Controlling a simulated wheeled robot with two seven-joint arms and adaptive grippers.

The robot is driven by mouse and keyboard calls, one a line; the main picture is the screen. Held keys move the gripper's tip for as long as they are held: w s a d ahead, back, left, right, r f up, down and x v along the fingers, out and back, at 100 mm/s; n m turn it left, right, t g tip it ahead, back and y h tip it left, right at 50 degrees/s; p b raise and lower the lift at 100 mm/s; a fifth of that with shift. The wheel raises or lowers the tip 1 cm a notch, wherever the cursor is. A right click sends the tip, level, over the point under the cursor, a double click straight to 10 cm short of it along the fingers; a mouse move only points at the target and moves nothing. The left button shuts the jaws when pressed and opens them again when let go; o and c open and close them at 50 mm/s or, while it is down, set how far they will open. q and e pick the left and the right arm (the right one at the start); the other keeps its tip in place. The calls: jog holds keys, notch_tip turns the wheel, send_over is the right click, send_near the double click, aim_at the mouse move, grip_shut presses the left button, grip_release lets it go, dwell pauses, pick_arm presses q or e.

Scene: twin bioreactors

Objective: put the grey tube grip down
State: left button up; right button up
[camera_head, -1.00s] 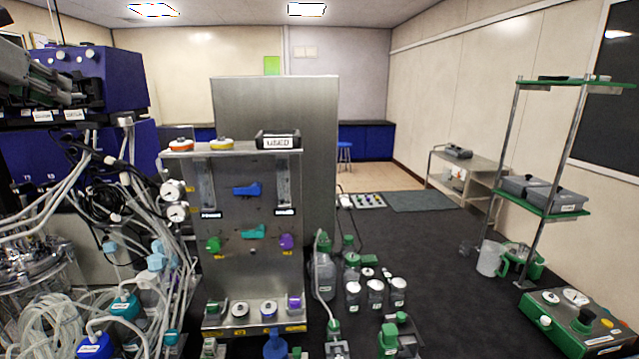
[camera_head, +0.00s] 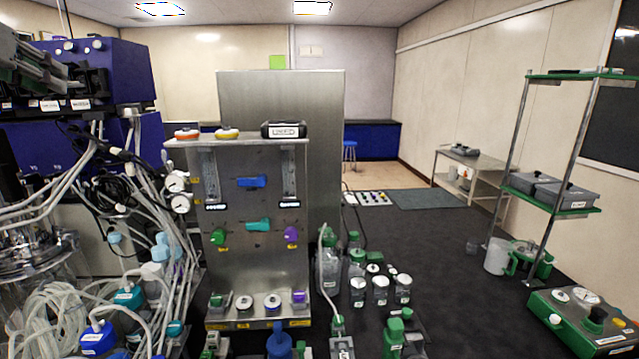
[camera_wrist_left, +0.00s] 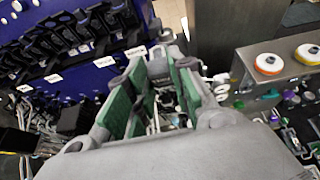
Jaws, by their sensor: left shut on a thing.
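My left gripper (camera_head: 74,88) is at the upper left of the head view, in front of the blue-violet cabinet (camera_head: 125,75). In the left wrist view its two fingers with green pads (camera_wrist_left: 160,88) stand some way apart. A grey piece (camera_wrist_left: 160,62) shows at the fingertips; I take it for the grey tube grip, but its outline blends with the grey fingers. In the head view I cannot make the grip out apart from the gripper. My right gripper is not in view.
Black holders (camera_wrist_left: 70,40) line the cabinet beside the gripper in the wrist view. Clear tubing (camera_head: 60,310) fills the lower left. A steel panel (camera_head: 235,265) with coloured knobs stands in the middle, with bottles (camera_head: 380,290) to its right. Dark floor (camera_head: 455,250) is free beyond.

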pick_arm(q)
jog(key=w+a+f+p, duration=0.1)
jog(key=w+a+p, duration=0.5)
jog(key=w, duration=0.6)
jog(key=shift+w+a+f+p, duration=0.25)
jog(key=shift+a+p, duration=0.1)
jog(key=shift+a, duration=0.1)
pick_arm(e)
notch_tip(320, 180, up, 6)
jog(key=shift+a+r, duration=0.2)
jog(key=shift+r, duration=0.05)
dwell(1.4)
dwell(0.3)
pick_arm(q)
jog(key=shift+s, duration=0.15)
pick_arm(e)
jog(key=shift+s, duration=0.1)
pick_arm(q)
jog(key=shift+s, duration=0.1)
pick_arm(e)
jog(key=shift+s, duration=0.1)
